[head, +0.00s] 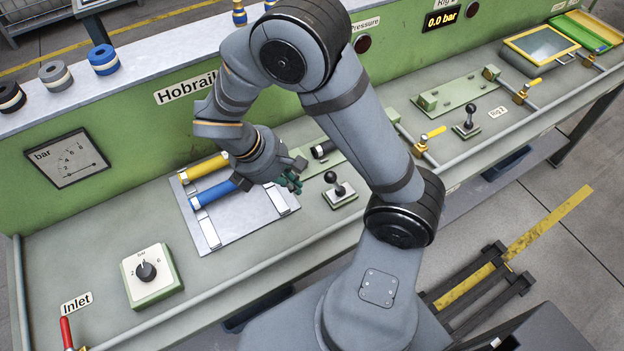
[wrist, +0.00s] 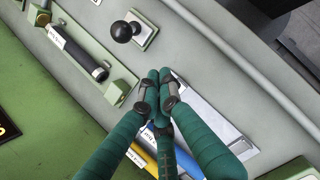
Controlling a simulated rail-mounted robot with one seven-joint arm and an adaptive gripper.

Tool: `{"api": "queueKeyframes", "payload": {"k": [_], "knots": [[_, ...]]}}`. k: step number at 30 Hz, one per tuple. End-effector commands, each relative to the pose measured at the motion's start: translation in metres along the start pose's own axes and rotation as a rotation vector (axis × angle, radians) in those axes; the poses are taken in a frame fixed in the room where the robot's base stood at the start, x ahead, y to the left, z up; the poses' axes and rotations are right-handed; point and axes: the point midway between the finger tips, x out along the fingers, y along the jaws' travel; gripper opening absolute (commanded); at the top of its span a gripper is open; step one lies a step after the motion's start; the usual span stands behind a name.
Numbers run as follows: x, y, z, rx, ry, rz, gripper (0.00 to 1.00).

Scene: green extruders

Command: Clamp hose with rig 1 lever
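The rig 1 lever (head: 338,188) is a black ball-knob lever on a small pale plate, just right of my gripper in the head view; it also shows at the top of the wrist view (wrist: 124,31). A black hose (head: 323,149) lies in the green rig 1 fixture (head: 342,160), partly behind my arm. In the wrist view the hose (wrist: 85,56) carries a white label and lies along the fixture (wrist: 112,93). My gripper (head: 295,184) has teal fingers, drawn together and empty in the wrist view (wrist: 159,76). It is apart from the lever and above the hose plate's right edge.
A metal plate (head: 225,228) holds a yellow hose (head: 203,167) and a blue hose (head: 215,193) beside my gripper. A pressure knob box (head: 150,274) stands at front left. Rig 2 has its own lever (head: 468,122) farther right. The bench front is clear.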

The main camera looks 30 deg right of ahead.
Motion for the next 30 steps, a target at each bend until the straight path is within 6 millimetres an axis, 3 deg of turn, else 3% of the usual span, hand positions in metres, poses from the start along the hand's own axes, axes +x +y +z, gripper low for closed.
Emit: {"api": "queueKeyframes", "payload": {"k": [2, 6, 12, 30], "knots": [[0.017, -0.001, 0.001, 0.000, -0.003, -0.004, 0.00], [0.018, -0.001, 0.022, 0.004, 0.000, -0.002, 0.00], [0.024, 0.000, 0.037, 0.001, 0.000, -0.001, 0.00], [0.019, 0.001, 0.036, -0.018, 0.027, 0.004, 0.00]]}}
